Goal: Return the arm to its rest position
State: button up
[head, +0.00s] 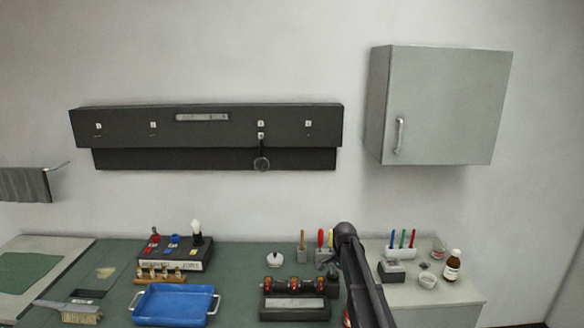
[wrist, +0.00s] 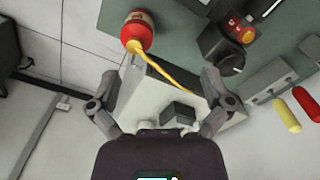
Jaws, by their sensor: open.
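My gripper (wrist: 170,75) shows in the wrist view with its two fingers spread wide and nothing between them. Beyond the fingers are the bench edge and a pale surface. My dark arm (head: 362,275) rises at the front right of the bench in the head view, bent at its top; the gripper itself cannot be made out there. A red bottle (wrist: 140,32) with a long yellow spout lies beyond the left finger in the wrist view, apart from it as far as I can tell.
The green bench (head: 235,275) holds a blue tray (head: 175,305), a black device with red knobs (head: 295,300) and a switch box (head: 175,252). A pale side counter (head: 450,292) carries a brown bottle (head: 453,265) and a pen holder (head: 400,250). A grey cabinet (head: 445,105) hangs above.

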jog(key=s+f+n+b, duration=0.3)
jog(key=s+n, duration=0.1)
jog(key=s, duration=0.6)
jog(key=s+f+n+b, duration=0.3)
jog(key=s, duration=0.7)
jog(key=s+f+n+b, duration=0.4)
jog(key=s, duration=0.6)
jog(key=shift+n, duration=0.3)
